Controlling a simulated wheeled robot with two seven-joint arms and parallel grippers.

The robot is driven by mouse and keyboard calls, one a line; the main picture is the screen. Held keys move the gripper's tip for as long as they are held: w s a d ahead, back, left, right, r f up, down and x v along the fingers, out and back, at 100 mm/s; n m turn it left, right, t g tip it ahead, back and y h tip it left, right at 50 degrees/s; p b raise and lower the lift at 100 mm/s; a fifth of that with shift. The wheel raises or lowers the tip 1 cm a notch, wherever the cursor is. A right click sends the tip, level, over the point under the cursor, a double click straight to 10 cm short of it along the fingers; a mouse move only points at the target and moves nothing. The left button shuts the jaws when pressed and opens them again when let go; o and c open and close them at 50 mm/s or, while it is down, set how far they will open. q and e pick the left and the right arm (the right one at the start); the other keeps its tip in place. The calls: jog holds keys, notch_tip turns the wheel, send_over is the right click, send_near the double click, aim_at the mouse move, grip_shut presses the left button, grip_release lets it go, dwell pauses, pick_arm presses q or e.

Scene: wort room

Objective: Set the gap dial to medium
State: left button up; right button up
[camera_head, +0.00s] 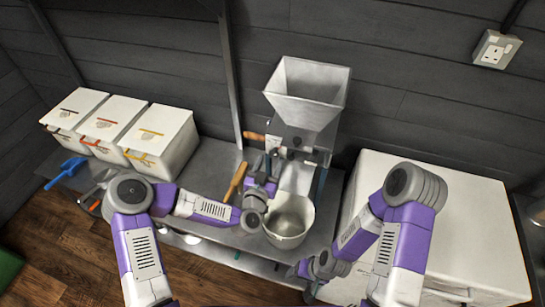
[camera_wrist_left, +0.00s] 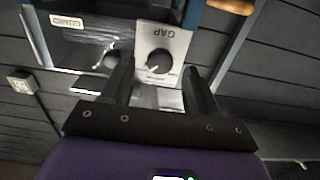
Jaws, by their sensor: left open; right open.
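The gap dial (camera_wrist_left: 160,61) is a round black knob with a small red mark on a pale plate lettered GAP. In the left wrist view it lies between my open left gripper's fingers (camera_wrist_left: 158,72), which seem short of it; I cannot tell whether they touch it. The plate appears upside down there, and the medium mark is too small to read. In the head view my left gripper (camera_head: 268,165) is at the front of the grey mill (camera_head: 308,92), and I cannot make out the dial. My right gripper (camera_head: 308,270) is open and low, in front of the bench.
A wooden handle (camera_head: 236,182) is left of my left gripper. Three white bins (camera_head: 160,140) stand on the left, and a large white box (camera_head: 455,200) on the right. A GUARD label (camera_wrist_left: 68,20) is near the dial.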

aim_at(273, 156)
pick_arm(q)
jog(key=shift+x, duration=1.6)
jog(key=c, duration=1)
